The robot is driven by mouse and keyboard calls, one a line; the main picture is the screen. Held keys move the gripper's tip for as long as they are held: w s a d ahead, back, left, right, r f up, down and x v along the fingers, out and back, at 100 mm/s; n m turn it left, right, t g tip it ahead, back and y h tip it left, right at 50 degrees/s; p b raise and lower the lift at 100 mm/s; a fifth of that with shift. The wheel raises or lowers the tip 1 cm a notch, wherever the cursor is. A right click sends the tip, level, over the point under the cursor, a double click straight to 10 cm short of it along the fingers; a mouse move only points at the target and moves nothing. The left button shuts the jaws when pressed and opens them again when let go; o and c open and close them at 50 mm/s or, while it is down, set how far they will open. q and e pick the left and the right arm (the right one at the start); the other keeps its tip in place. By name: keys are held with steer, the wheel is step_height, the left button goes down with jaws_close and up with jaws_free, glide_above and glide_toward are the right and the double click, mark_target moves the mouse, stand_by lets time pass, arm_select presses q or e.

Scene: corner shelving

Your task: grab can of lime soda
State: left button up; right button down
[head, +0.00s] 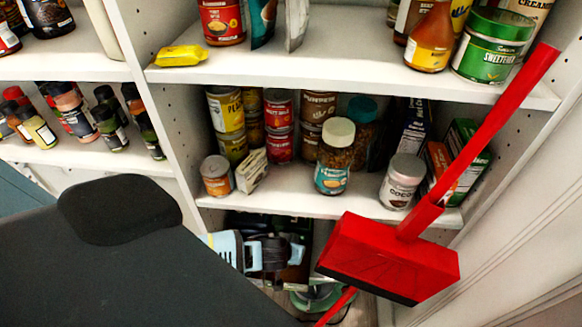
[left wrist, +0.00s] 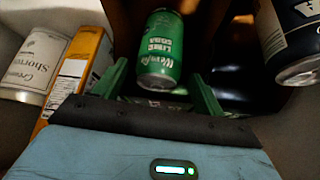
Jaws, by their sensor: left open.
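The can of lime soda (left wrist: 160,48) is green with white lettering and shows in the left wrist view, top centre. My left gripper (left wrist: 160,76) is open, with one green finger on each side of the can's lower part. Gaps show between the fingers and the can, and the jaws are not closed on it. I cannot make out the can in the head view. There, a light blue part of my left wrist shows below the middle shelf, and the fingers cannot be made out. My right gripper is not in view.
In the wrist view, a white can (left wrist: 35,62) and an orange box (left wrist: 75,78) stand left, and a dark can (left wrist: 290,40) right. In the head view, a red broom (head: 390,258) leans across the right front of the shelves. The middle shelf (head: 290,200) holds several jars and cans.

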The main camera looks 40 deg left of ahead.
arm_select(q)
steer(key=x, duration=0.2)
steer(key=b+x, duration=0.1)
steer(key=x, duration=0.1)
steer(key=shift+s+d+f, duration=0.1)
steer(key=shift+s+f, duration=0.05)
steer(key=shift+s, duration=0.1)
steer(key=shift+w+f, duration=0.35)
steer(key=shift+f, duration=0.1)
steer(key=c, duration=1)
steer(key=shift+r, duration=0.1)
steer(key=shift+s+r, duration=0.15)
steer(key=shift+r, duration=0.2)
step_height(320, 180, up, 7)
steer(key=shift+s+d+f+p, duration=0.15)
steer(key=shift+f+p, duration=0.05)
steer(key=shift+p, duration=0.55)
steer(key=s+d, duration=0.3)
steer(key=s, duration=0.2)
steer(key=s+d, duration=0.3)
steer(key=s, duration=0.3)
steer(key=s+d, duration=0.4)
steer(key=s, duration=0.1)
steer(key=shift+s+f, duration=0.2)
